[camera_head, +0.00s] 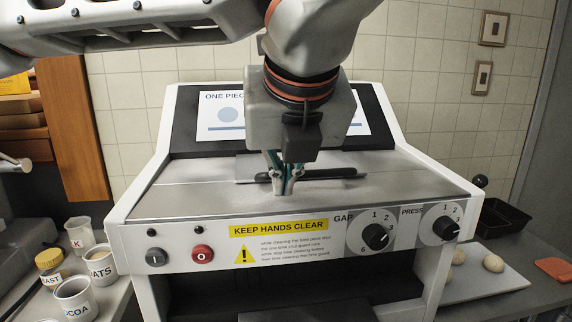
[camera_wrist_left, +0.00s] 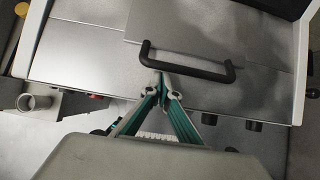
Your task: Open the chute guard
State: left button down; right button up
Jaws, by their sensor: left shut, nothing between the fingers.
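The chute guard is a flat grey metal plate (camera_wrist_left: 195,22) lying down on the sloped steel top of the white machine (camera_head: 150,215). Its black bar handle (camera_head: 343,174) runs along the near edge and also shows in the left wrist view (camera_wrist_left: 205,73). My left gripper (camera_head: 284,188) is over the steel top at the handle, its fingers pointing down and together with nothing between them. In the left wrist view its fingertips (camera_wrist_left: 164,86) are at the near side of the bar, toward its left end. I cannot tell whether they touch it. My right gripper is not in view.
The machine's front has a red button (camera_head: 202,254), a warning label (camera_head: 279,229) and two black knobs (camera_head: 375,237) (camera_head: 446,228). Labelled cups (camera_head: 76,298) stand at the left. A dough tray (camera_head: 480,284) and a black bin (camera_head: 503,219) are at the right.

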pick_arm(q)
jog(key=shift+w+f, duration=0.2)
jog(key=shift+f, duration=0.05)
jog(key=shift+r, duration=0.1)
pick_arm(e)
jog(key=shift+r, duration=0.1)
